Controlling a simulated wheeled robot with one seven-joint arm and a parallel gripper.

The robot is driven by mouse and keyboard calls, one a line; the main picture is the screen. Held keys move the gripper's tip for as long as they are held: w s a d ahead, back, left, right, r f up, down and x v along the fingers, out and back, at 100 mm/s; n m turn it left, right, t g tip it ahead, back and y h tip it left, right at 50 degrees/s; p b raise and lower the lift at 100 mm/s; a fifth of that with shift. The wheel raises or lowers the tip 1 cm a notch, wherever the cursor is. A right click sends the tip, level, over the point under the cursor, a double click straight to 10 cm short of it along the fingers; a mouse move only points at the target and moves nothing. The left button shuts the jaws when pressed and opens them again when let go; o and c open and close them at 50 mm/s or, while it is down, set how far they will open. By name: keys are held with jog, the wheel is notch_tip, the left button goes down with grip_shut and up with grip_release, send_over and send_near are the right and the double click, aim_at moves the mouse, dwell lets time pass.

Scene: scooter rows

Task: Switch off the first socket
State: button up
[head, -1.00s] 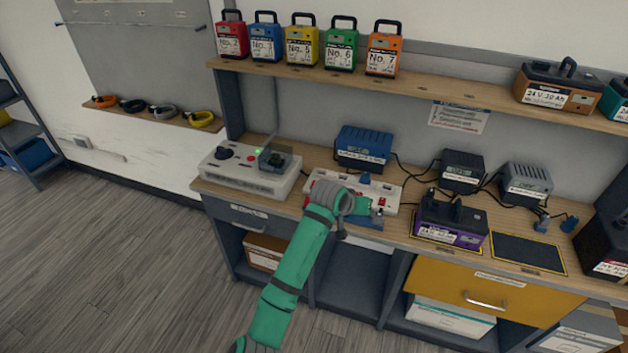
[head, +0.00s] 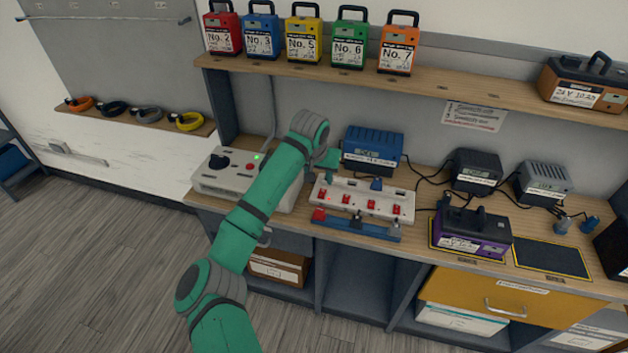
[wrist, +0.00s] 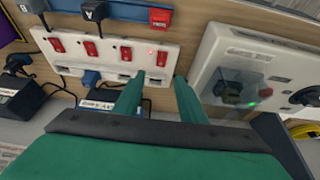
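A white socket strip (head: 365,190) lies on the bench with a row of several red switches. It also shows in the wrist view (wrist: 108,62), turned round. The left-end switch (head: 321,197) in the head view appears at the right end in the wrist view (wrist: 162,58), with a small red light beside it. My gripper (wrist: 160,78) is open and empty, its two fingers apart over that end of the strip near the socket row. In the head view my gripper (head: 329,163) is at the strip's back left, partly hidden by my arm. Contact cannot be told.
A blue rail (head: 372,229) with a red block and plugs lies along the strip's front. A blue charger (head: 371,150) stands behind it. A grey control box (head: 215,175) is at left, partly covered by my arm. A purple battery (head: 470,232) stands at right.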

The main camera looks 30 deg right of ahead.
aim_at(323, 191)
jog(key=x, duration=1)
jog(key=shift+w+d+f, duration=0.15)
jog(key=shift+w+f, duration=0.1)
jog(key=shift+w, duration=0.1)
